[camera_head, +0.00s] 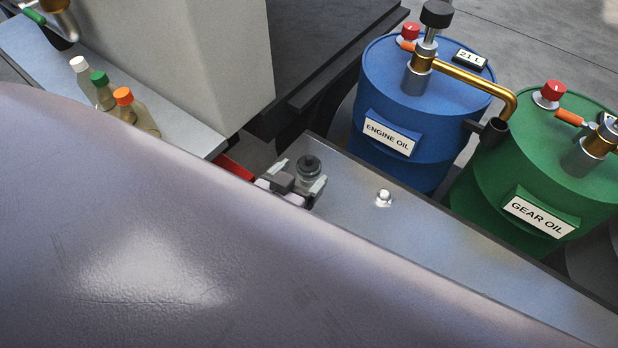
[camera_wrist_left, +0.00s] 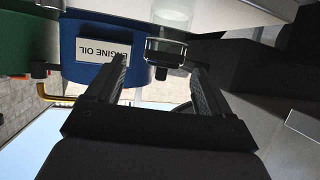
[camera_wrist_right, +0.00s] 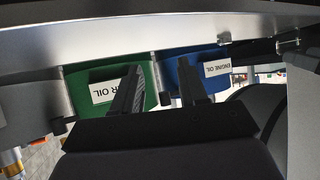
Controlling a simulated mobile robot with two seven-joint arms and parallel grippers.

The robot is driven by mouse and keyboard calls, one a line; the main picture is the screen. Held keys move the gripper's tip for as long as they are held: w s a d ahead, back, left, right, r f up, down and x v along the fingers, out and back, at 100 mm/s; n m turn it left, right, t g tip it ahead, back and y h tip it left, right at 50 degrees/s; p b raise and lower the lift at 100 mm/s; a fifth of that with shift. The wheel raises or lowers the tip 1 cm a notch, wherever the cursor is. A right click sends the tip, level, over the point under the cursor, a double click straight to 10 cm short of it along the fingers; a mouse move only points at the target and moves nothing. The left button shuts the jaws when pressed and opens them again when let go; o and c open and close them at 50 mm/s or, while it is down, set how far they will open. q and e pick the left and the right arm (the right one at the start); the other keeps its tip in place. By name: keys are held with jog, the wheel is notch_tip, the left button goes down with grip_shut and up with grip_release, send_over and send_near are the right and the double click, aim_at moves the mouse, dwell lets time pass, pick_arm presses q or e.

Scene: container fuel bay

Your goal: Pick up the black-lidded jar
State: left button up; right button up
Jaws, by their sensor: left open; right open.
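The black-lidded jar (camera_head: 309,172) is small and clear, and stands on the grey metal bench near its back left end in the head view. It also shows upside down at the top of the left wrist view (camera_wrist_left: 172,18), with its black lid (camera_wrist_left: 165,48) towards the fingers. My left gripper (camera_head: 298,184) is open, with a finger to each side of the jar in the head view. In the left wrist view the fingertips (camera_wrist_left: 160,64) flank the lid with gaps. My right gripper (camera_wrist_right: 160,68) is open and empty; the head view does not show it.
A blue engine oil drum (camera_head: 423,105) and a green gear oil drum (camera_head: 540,185) stand behind the bench (camera_head: 440,235). A small shiny fitting (camera_head: 383,198) is right of the jar. Bottles with white, green and orange caps (camera_head: 123,96) stand at left. The bench's right part is clear.

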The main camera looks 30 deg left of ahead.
aim_at(307, 166)
pick_arm(q)
jog(key=x, duration=0.1)
jog(key=b+x, duration=0.1)
jog(key=x, duration=0.3)
jog(key=shift+w+a, duration=0.2)
jog(key=shift+a, duration=0.05)
pick_arm(e)
jog(key=shift+w+a+r, duration=0.1)
jog(key=shift+w+a, duration=0.15)
jog(key=shift+a, duration=0.25)
pick_arm(q)
jog(key=shift+w+f+b, duration=0.2)
jog(key=shift+w+b, duration=0.2)
jog(key=shift+w, duration=0.2)
pick_arm(e)
jog(key=shift+a+r+t, duration=0.15)
jog(key=shift+r+t, duration=0.05)
jog(key=shift+t, duration=0.1)
pick_arm(q)
jog(key=c, duration=1.1)
jog(key=shift+r, duration=0.1)
